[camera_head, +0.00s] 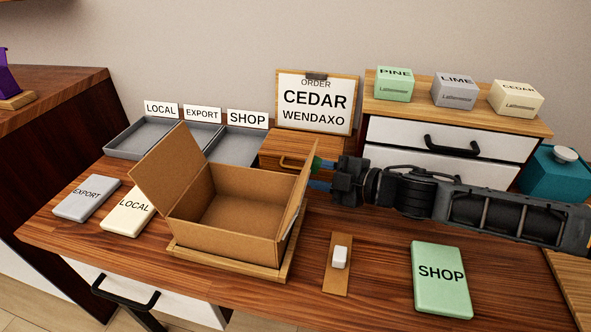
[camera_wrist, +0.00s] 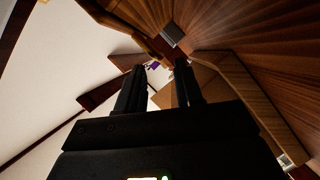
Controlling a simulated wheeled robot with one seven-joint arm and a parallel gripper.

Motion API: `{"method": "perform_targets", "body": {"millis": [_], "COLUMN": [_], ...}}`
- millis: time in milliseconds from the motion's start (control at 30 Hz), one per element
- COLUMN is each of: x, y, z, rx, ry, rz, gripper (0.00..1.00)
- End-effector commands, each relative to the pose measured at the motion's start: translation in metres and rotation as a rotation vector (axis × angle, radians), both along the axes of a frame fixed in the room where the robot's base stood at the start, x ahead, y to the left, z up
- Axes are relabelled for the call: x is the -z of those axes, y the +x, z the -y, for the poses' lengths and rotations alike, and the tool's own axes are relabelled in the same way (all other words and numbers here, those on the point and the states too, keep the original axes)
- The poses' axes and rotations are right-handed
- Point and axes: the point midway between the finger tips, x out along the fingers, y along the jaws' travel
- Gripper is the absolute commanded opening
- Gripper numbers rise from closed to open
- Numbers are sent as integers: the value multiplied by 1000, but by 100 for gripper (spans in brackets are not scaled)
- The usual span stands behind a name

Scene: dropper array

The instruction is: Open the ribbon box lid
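No box in view carries the word ribbon, so I cannot tell for sure which one is the ribbon box. A wooden box (camera_head: 278,147) with a brass handle stands behind the open cardboard box (camera_head: 215,235) and is partly hidden by its right flap. A teal box (camera_head: 557,178) with a white knob on top stands at the right edge. My gripper (camera_head: 318,174) reaches in from the right, beside the cardboard box's right flap and in front of the wooden box. In the wrist view its two fingers (camera_wrist: 160,68) are apart with nothing clearly held between them.
The order sign (camera_head: 315,102) stands behind the wooden box. A white drawer unit (camera_head: 405,135) holds three small labelled boxes. Grey trays (camera_head: 142,140) stand at back left. A green SHOP block (camera_head: 441,280) and a wooden strip (camera_head: 337,278) with a white piece lie in front.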

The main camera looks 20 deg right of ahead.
Motion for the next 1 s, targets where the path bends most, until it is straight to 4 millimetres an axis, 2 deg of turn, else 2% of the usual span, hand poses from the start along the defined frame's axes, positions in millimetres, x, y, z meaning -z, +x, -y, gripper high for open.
{"method": "perform_targets", "body": {"millis": [100, 300, 700, 767, 1000], "x": [5, 9, 11, 11, 11], "y": [15, 34, 41, 41, 41], "z": [-12, -24, -28, -28, -28], "rx": [-2, -1, -1, -1, -1], "ry": [1, 0, 0, 0, 0], "rz": [-1, 1, 0, 0, 0], "gripper": [36, 36, 36, 32, 9]}}
